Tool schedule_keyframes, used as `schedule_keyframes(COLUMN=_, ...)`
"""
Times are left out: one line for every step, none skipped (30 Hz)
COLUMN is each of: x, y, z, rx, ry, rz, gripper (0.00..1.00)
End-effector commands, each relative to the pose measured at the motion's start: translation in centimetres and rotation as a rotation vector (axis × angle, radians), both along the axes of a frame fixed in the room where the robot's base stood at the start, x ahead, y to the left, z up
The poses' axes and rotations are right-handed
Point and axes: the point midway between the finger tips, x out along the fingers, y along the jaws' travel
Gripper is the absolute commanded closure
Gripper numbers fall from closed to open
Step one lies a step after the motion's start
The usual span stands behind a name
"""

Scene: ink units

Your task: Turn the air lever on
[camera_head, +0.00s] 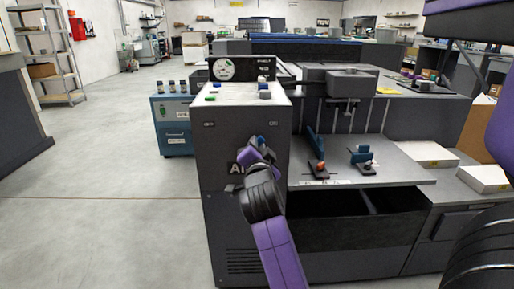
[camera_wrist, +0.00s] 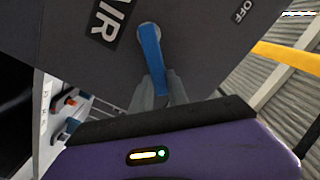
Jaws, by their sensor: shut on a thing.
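The air lever (camera_wrist: 151,46) is a blue handle on the dark front panel of a cabinet marked AIR. In the wrist view it runs from its pivot down between my fingers, pointing away from the OFF label (camera_wrist: 243,11). My gripper (camera_wrist: 160,90) is shut on its outer end. In the head view my gripper (camera_head: 258,152) is at the panel, just right of the AIR lettering (camera_head: 236,169), and hides most of the lever. The ON label (camera_head: 273,124) is above my gripper, and the OFF label is at the panel's upper left.
The dark cabinet (camera_head: 222,215) has small coloured buttons and a gauge (camera_head: 223,69) on top. To its right is a grey shelf (camera_head: 400,172) with blue and orange parts. A blue cart (camera_head: 176,138) with bottles stands behind left. The floor at left is clear.

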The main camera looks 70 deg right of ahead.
Motion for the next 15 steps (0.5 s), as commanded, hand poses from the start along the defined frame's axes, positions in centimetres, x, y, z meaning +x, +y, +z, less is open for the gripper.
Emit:
schedule_keyframes(x=0.01, y=0.0, z=-0.08, rx=0.003, ry=-0.002, rz=0.001, gripper=1.0)
schedule_keyframes(x=0.01, y=-0.01, z=-0.08, rx=0.003, ry=-0.002, rz=0.001, gripper=1.0)
schedule_keyframes(x=0.01, y=-0.01, z=-0.08, rx=0.003, ry=-0.001, rz=0.001, gripper=1.0)
schedule_keyframes(x=0.01, y=-0.01, z=-0.08, rx=0.003, ry=-0.001, rz=0.001, gripper=1.0)
schedule_keyframes(x=0.01, y=-0.01, z=-0.08, rx=0.003, ry=-0.001, rz=0.001, gripper=1.0)
schedule_keyframes(x=0.0, y=-0.01, z=-0.09, rx=0.003, ry=-0.001, rz=0.001, gripper=0.72)
schedule_keyframes(x=-0.01, y=-0.01, z=-0.09, rx=0.002, ry=-0.001, rz=0.0, gripper=0.67)
schedule_keyframes(x=-0.01, y=-0.01, z=-0.09, rx=0.002, ry=-0.001, rz=0.0, gripper=0.61)
schedule_keyframes(x=-0.01, y=-0.02, z=-0.08, rx=0.002, ry=0.0, rz=0.0, gripper=0.58)
schedule_keyframes(x=-0.01, y=-0.01, z=-0.07, rx=0.002, ry=0.0, rz=0.0, gripper=0.58)
schedule_keyframes(x=-0.01, y=-0.01, z=-0.07, rx=0.002, ry=0.0, rz=0.0, gripper=0.58)
schedule_keyframes(x=-0.01, y=-0.02, z=-0.06, rx=0.002, ry=0.0, rz=0.0, gripper=0.58)
schedule_keyframes(x=-0.01, y=-0.02, z=-0.06, rx=0.002, ry=0.0, rz=0.0, gripper=0.58)
schedule_keyframes(x=-0.02, y=-0.02, z=-0.06, rx=0.002, ry=0.0, rz=0.0, gripper=0.58)
schedule_keyframes(x=-0.02, y=-0.02, z=-0.05, rx=0.002, ry=0.0, rz=0.0, gripper=0.58)
